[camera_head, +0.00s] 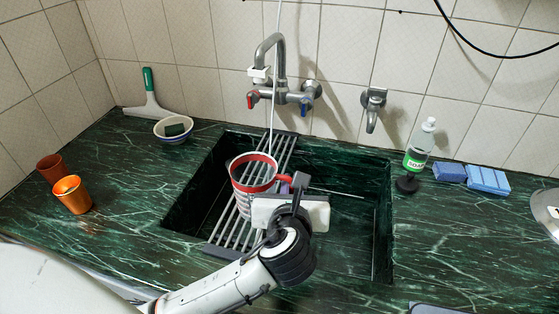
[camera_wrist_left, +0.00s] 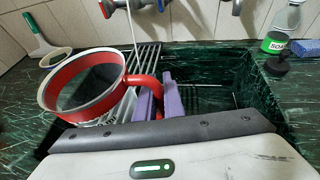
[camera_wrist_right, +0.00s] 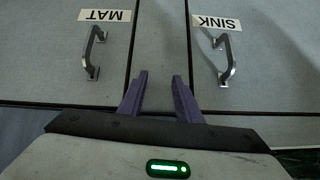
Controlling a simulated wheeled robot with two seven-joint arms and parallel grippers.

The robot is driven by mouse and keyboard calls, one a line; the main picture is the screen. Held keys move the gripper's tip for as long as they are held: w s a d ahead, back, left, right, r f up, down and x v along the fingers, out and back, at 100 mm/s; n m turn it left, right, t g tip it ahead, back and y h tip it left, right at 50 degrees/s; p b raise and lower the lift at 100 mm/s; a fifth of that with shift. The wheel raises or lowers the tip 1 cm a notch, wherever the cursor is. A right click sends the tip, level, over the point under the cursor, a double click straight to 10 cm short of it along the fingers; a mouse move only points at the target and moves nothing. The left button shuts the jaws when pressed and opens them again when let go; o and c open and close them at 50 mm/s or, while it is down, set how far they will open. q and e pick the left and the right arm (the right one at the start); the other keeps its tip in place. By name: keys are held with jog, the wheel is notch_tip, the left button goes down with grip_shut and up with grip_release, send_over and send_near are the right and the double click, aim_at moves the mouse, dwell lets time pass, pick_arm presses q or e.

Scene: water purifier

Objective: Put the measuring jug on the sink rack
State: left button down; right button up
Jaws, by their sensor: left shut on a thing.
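The measuring jug (camera_head: 252,176) is red and white with a red handle. In the head view it is upright over the sink rack (camera_head: 226,234), a grey slatted rack laid across the left part of the sink. I cannot tell whether its base touches the slats. My left gripper (camera_head: 290,184) is to the right of the jug and is shut on its handle. In the left wrist view the jug (camera_wrist_left: 82,85) is at left, with its handle between the purple fingers (camera_wrist_left: 160,98). My right gripper (camera_wrist_right: 160,92) is open and empty in front of cabinet doors.
A tap (camera_head: 270,55) stands behind the rack, with a thin stream or line down to the jug. Orange cups (camera_head: 72,196), a bowl (camera_head: 173,130) and a squeegee (camera_head: 149,95) are at left. A soap bottle (camera_head: 420,145) and blue sponges (camera_head: 488,180) are at right. Cabinet handles (camera_wrist_right: 226,60) face my right gripper.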

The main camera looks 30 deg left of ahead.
pick_arm(q)
jog(key=w+r+x, duration=0.1)
jog(key=r+x, duration=0.2)
jog(key=x, duration=1.3)
jog(key=shift+w+a+f, duration=0.15)
jog(key=shift+w+a, duration=0.05)
jog(key=shift+a, duration=0.2)
jog(key=shift+f, duration=0.1)
jog(key=c, duration=2.2)
grip_release()
jog(key=shift+f, duration=0.1)
jog(key=o, duration=0.3)
jog(key=shift+o, duration=0.2)
jog(key=v, duration=1.2)
jog(key=shift+r+p, duration=0.25)
jog(key=shift+p, duration=0.15)
